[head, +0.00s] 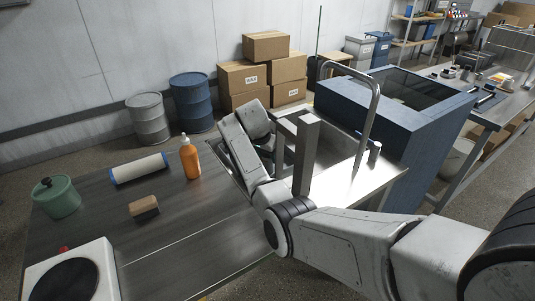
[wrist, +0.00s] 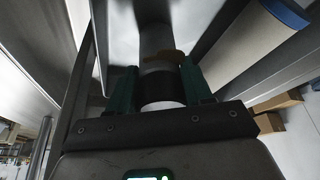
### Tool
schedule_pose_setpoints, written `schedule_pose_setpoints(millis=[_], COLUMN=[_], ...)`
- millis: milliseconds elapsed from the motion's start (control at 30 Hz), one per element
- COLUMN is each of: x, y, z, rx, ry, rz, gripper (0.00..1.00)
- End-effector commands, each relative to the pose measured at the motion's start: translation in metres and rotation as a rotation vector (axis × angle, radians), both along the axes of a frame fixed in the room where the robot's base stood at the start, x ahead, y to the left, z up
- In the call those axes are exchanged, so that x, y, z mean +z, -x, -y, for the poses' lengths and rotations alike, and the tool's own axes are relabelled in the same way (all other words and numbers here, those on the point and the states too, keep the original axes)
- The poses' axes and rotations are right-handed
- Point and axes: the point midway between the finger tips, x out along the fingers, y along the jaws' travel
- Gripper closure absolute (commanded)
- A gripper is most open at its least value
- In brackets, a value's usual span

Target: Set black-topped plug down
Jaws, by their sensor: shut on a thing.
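In the wrist view my gripper (wrist: 160,84) has its two dark green fingers closed on the sides of the black-topped plug (wrist: 160,90). The plug shows as a short round piece with a black band and a pale part. A grey round part and a tan piece show just past it; I cannot tell whether they belong to the plug. In the head view my arm reaches over the metal sink counter (head: 345,177), and its links hide the fingers and the plug. What lies right under the plug is unclear.
A tall curved faucet (head: 375,100) stands by the sink, with a blue cabinet (head: 405,140) behind. On the left table are an orange bottle (head: 190,160), a white roll with blue ends (head: 140,169), a brown block (head: 144,206) and a green pot (head: 56,197). The table's middle is clear.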

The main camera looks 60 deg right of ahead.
Motion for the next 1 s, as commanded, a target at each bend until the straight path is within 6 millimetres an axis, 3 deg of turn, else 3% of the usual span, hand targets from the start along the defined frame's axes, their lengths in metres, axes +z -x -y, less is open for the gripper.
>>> schedule_pose_setpoints(millis=[400, 433, 667, 1000], x=[-0.0046, -0.0035, -0.0033, 0.0024], y=[-0.0006, -0.0005, -0.0005, -0.0009], z=[0.0001, 0.0001, 0.0001, -0.0003], rx=[0.000, 0.000, 0.000, 0.000], ry=[0.002, 0.002, 0.002, 0.003], rz=[0.002, 0.002, 0.002, 0.003], gripper=[0.87, 0.47, 0.25, 0.25])
